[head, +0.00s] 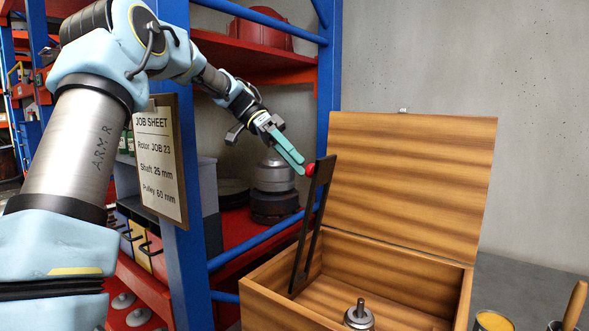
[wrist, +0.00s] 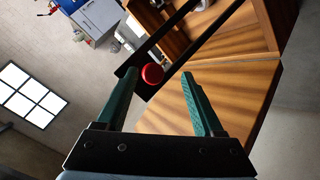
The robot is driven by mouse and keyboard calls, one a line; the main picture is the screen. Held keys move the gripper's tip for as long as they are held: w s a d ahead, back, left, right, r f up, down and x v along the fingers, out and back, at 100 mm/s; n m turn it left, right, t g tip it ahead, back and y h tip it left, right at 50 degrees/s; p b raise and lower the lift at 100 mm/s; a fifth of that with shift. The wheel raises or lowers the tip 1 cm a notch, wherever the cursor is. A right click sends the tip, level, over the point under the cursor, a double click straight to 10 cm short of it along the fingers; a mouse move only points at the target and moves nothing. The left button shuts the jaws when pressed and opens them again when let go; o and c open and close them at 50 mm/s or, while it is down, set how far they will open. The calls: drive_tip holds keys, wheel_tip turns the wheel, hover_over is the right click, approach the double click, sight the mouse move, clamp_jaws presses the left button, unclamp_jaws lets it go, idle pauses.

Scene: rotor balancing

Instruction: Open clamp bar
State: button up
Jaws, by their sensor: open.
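The clamp bar (head: 324,168) is a black slotted frame with a red knob (head: 310,170) at its upper end. It stands steeply raised, leaning a little, at the left side of the open wooden box (head: 262,301). My gripper (head: 301,168) is open, its teal fingertips at the knob. In the wrist view the knob (wrist: 152,74) shows between the tips of my gripper (wrist: 159,76), nearer the left finger. I cannot tell whether a finger touches it. A metal part with a shaft (head: 359,315) stands inside the box, partly cut off by the frame.
The box lid (head: 410,185) stands open at the back. A blue and red shelf (head: 265,55) with a job sheet (head: 158,160) is close on the left. A yellow-filled tin (head: 493,321) and a wooden handle (head: 575,305) are at lower right.

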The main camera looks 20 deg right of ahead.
wheel_tip(320, 180, up, 8)
drive_tip(key=b, duration=0.1)
drive_tip(key=shift+r, duration=0.25)
idle(0.4)
